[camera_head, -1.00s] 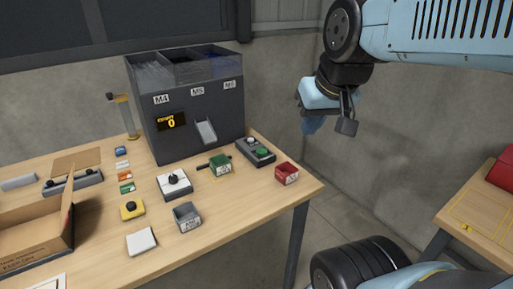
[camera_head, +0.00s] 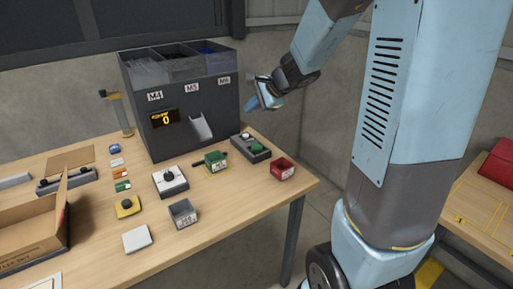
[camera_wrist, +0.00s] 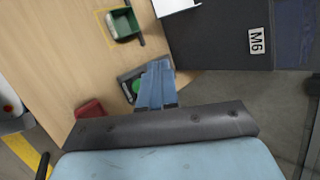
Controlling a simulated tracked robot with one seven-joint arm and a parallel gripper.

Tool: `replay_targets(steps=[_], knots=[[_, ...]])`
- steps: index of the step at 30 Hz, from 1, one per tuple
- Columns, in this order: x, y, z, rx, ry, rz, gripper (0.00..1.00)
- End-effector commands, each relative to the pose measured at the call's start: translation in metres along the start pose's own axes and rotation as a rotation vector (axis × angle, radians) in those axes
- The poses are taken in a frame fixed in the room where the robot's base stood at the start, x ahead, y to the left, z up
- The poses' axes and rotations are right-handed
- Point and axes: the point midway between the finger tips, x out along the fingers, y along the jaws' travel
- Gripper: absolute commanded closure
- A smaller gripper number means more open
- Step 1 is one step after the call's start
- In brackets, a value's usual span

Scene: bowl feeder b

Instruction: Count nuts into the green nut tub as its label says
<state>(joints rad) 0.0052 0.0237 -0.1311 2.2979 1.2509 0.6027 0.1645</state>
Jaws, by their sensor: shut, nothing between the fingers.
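The green nut tub (camera_head: 215,161) stands on the table in front of the feeder chute (camera_head: 201,128), upright, with a label on its front too small to read. In the wrist view the green tub (camera_wrist: 123,24) shows its open top inside a yellow outline, with no nuts that I can make out. The feeder (camera_head: 187,97) has bins marked M4, M5 and M6, and its display (camera_head: 165,119) reads 0. My gripper (camera_head: 265,99) is shut and empty, in the air right of the feeder. In the wrist view my gripper (camera_wrist: 156,84) overlaps the control box with the green button (camera_wrist: 136,86).
The control box (camera_head: 251,148) sits right of the green tub, and a red tub (camera_head: 281,169) stands near the table's right edge. An open carton (camera_head: 35,225) is at left.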

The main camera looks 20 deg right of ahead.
Motion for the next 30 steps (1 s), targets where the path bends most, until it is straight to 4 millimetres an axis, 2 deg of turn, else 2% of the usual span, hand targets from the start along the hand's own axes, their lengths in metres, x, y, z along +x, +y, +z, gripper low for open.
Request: replay_targets(steps=[1, 6, 12, 16, 30], knots=[[0.015, -0.001, -0.015, 0.073, 0.013, -0.006, 1.00], [0.052, -0.003, -0.056, 0.298, 0.062, -0.044, 1.00], [0.076, 0.001, -0.086, 0.446, 0.105, -0.069, 1.00], [0.080, 0.001, -0.092, 0.478, 0.114, -0.076, 1.00], [0.085, 0.006, -0.094, 0.480, 0.114, -0.073, 1.00]])
